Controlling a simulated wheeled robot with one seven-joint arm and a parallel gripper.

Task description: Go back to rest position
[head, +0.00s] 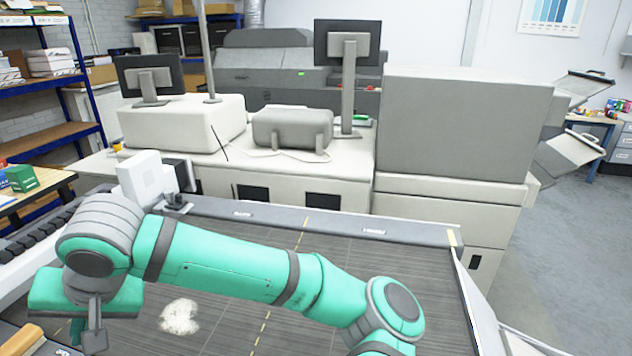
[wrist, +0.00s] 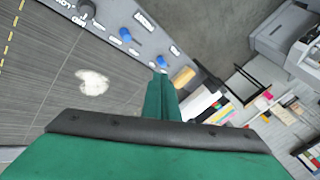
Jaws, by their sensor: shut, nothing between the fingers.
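My gripper (head: 95,338) hangs at the lower left of the head view, above the left part of the dark table surface (head: 225,318). In the wrist view its green fingers (wrist: 161,98) are together, with nothing between them. My teal arm reaches across the front of the head view, bent at the left. A whitish patch (head: 180,317) lies on the dark surface to the right of the gripper. It also shows in the wrist view (wrist: 92,82), apart from the fingers.
A control panel with blue knobs (wrist: 134,35) runs along the table edge in the wrist view. A big grey machine (head: 465,125) and monitors (head: 347,45) stand behind the table. Shelves (head: 50,85) are at the left. Open floor (head: 570,220) lies to the right.

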